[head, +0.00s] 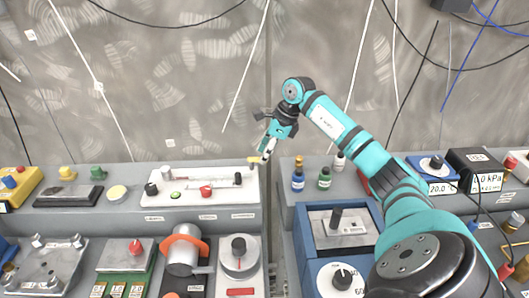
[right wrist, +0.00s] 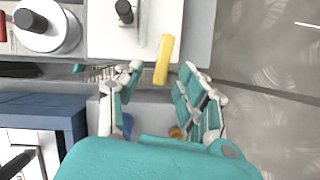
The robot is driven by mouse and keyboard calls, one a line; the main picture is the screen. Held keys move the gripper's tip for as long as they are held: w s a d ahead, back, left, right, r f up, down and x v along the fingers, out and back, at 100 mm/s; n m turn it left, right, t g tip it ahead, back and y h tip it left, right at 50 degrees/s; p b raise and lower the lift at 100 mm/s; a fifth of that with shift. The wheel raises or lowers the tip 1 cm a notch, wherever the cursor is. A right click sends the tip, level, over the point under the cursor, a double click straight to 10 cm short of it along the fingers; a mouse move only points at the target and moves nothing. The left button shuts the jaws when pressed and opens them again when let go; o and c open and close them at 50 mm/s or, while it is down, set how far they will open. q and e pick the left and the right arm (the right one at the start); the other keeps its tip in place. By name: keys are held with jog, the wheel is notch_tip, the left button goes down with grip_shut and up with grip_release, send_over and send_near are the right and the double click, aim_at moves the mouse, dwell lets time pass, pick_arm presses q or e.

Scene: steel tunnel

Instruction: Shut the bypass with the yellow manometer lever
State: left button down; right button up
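The white manometer panel (head: 215,197) lies on the grey bench at the middle of the head view. Its yellow lever (head: 253,161) is at the panel's back right corner, partly hidden by my right gripper (head: 267,150). In the right wrist view the yellow lever (right wrist: 163,58) sticks out past the edge of the white panel (right wrist: 150,32). My right gripper (right wrist: 162,72) is open there, its fingertips on either side of the lever's near end. I cannot tell whether they touch it. My left gripper is not in view.
Several small bottles, among them a blue one (head: 298,174) and a green one (head: 324,178), stand right of my gripper. A black knob (head: 238,178) and a red knob (head: 206,190) sit on the panel. Cables hang along the steel wall behind.

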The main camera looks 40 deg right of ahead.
jog(key=shift+w+a+f, duration=0.1)
jog(key=shift+w+f, duration=0.05)
jog(key=shift+f, duration=0.4)
grip_shut()
jog(key=shift+w+d+n+g+y+b, duration=0.15)
jog(key=shift+d+n+y, duration=0.05)
jog(key=shift+n, duration=0.45)
jog(key=shift+w+d+n+g+y+b, duration=0.15)
jog(key=shift+n+y, duration=0.05)
jog(key=shift+n, duration=0.45)
grip_release()
